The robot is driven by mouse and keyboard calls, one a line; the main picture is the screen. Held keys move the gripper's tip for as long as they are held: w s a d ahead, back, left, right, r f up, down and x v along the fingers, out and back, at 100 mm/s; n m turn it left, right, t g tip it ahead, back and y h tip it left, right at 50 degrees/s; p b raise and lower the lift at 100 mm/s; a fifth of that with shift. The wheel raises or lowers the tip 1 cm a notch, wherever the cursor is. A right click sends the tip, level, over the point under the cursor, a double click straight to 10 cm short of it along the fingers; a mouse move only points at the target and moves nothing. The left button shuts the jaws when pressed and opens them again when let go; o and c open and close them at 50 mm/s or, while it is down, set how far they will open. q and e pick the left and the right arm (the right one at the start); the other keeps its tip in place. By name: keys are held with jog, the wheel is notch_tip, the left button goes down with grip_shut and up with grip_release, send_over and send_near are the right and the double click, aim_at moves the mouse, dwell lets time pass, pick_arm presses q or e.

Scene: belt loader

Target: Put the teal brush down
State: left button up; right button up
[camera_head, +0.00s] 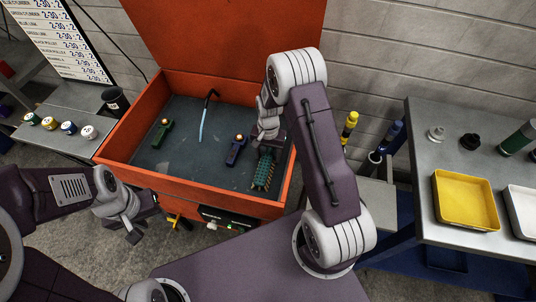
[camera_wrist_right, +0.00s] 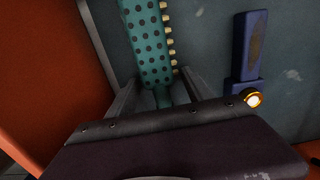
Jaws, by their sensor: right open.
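The teal brush (camera_head: 264,172) lies on the grey floor of the orange open-lidded box (camera_head: 250,208), near its right wall. In the right wrist view the brush (camera_wrist_right: 148,45) shows black dots and a row of pale bristle tufts along one side. My right gripper (camera_head: 267,148) is above the brush's far end. Its fingers (camera_wrist_right: 155,98) are open, one on each side of the brush's narrow handle; I cannot tell whether either touches it. My left gripper (camera_head: 134,234) hangs outside the box at its front left; its jaw opening is unclear.
Inside the box lie a green tool (camera_head: 163,134), a blue tool (camera_head: 235,150) close left of the brush, and a light-blue-and-black hooked tool (camera_head: 204,118). A table with a yellow tray (camera_head: 464,200) stands right. A shelf with several small jars (camera_head: 68,128) stands left.

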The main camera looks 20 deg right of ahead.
aim_at(268, 151)
notch_tip(268, 151, up, 12)
jog(key=s+a+r+n+t, duration=0.1)
jog(key=s+n, duration=0.6)
jog(key=s, duration=0.7)
jog(key=shift+s+a+r+t, duration=0.3)
jog(key=shift+a+r, duration=0.6)
jog(key=shift+a, duration=0.15)
